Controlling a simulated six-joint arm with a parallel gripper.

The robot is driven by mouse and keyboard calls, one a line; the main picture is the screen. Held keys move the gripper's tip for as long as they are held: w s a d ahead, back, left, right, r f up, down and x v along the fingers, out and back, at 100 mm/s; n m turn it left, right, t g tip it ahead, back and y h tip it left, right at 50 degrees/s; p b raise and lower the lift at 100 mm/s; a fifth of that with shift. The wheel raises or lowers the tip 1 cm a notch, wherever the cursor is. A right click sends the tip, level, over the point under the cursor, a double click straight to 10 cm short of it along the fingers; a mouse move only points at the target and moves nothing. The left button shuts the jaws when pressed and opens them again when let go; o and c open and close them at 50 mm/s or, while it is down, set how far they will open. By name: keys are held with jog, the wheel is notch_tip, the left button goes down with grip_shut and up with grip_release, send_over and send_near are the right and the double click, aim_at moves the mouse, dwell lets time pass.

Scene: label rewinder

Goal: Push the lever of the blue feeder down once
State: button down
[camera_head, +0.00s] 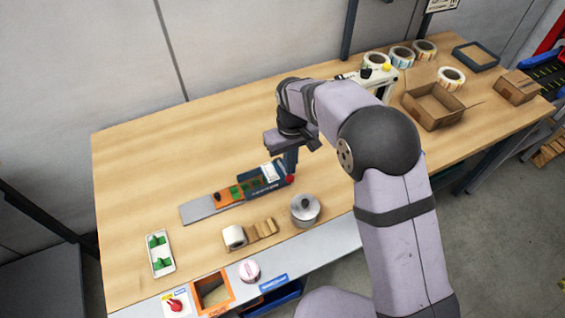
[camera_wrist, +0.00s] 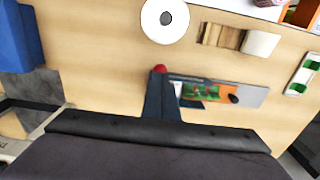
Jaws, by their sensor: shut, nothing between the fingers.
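The blue feeder (camera_head: 262,182) stands on the wooden bench, with an orange part and green pieces on the grey strip to its left. The red knob (camera_head: 290,180) of its lever is at its right end; the lever arm is mostly hidden. My gripper (camera_head: 290,171) points down right over the knob, shut and empty. In the wrist view the closed fingertips (camera_wrist: 161,78) end beside the red knob (camera_wrist: 160,69), and they partly cover the feeder (camera_wrist: 190,82). I cannot tell whether the tips touch the knob.
Label rolls (camera_head: 402,57) and an open carton (camera_head: 433,106) are at the right.

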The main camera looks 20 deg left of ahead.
jog(key=shift+r, duration=0.6)
notch_tip(320, 180, up, 6)
jog(key=p, duration=0.5)
jog(key=shift+w+a, duration=0.1)
